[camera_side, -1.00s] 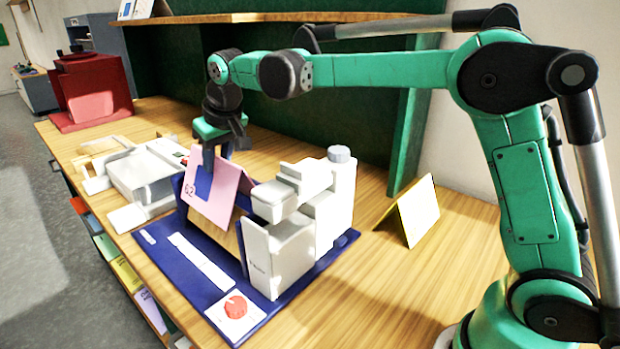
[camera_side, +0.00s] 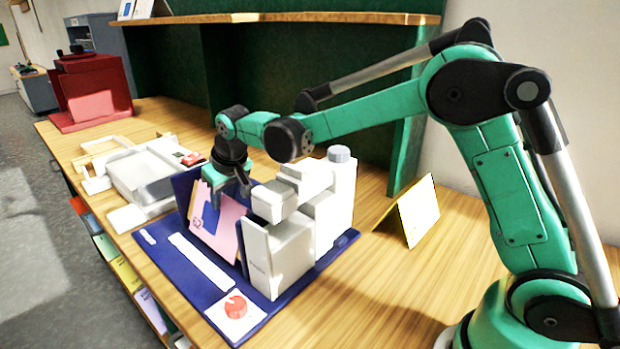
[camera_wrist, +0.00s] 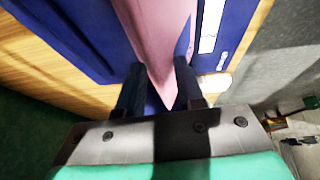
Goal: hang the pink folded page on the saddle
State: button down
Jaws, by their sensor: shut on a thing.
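The pink folded page (camera_side: 219,226), marked "62", is at the left part of the blue-based machine with its face sloping down toward the front. My gripper (camera_side: 229,198) is shut on its top edge. In the wrist view the pink page (camera_wrist: 160,40) runs between the two dark fingers (camera_wrist: 160,88). The saddle is mostly hidden behind the page and my gripper. I cannot tell whether the page rests on it. A blue upright panel (camera_side: 184,188) stands just left of the page.
The white machine body (camera_side: 287,255) stands close on the right, on a blue base (camera_side: 193,285) with a red knob (camera_side: 236,306). A yellow folded card (camera_side: 412,214) stands farther right. White trays (camera_side: 140,174) lie to the left. A shelf (camera_side: 300,17) runs above the back.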

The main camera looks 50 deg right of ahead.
jog(key=shift+c, duration=2.4)
grip_release()
jog(key=shift+v, duration=3)
